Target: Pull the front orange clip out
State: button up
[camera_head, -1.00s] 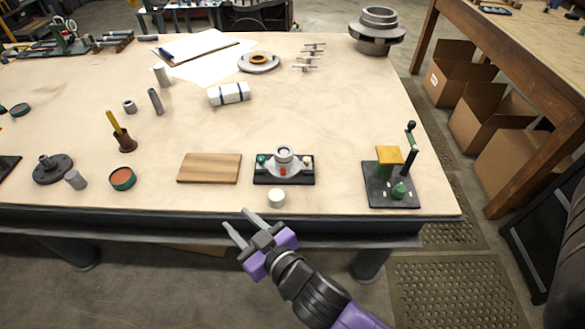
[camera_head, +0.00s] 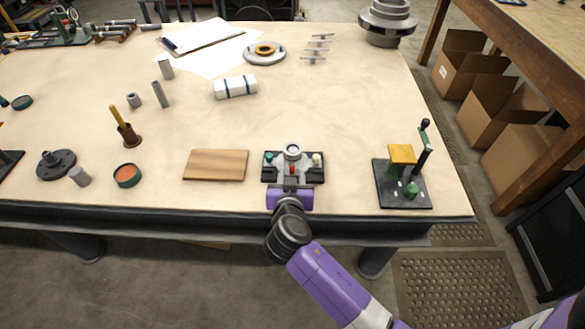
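The split casing (camera_head: 292,152) is a small grey round part on a black base plate (camera_head: 316,180) near the table's front edge. The front orange clip (camera_head: 292,170) shows as a small red-orange spot on the casing's near side. My gripper (camera_head: 291,184) is right in front of the casing, pointing at the clip. Its fingers are small and partly hidden by its own purple body, so I cannot tell their opening or whether they touch the clip.
A wooden board (camera_head: 216,165) lies left of the base plate. A green and black lever fixture (camera_head: 403,185) stands to the right. A green knob (camera_head: 268,157) and a cream knob (camera_head: 316,159) flank the casing.

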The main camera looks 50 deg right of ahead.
aim_at(292, 169)
jog(key=shift+x, duration=1.55)
jog(key=shift+f, duration=0.1)
jog(key=shift+c, duration=0.3)
jog(key=c, duration=0.7)
grip_shut()
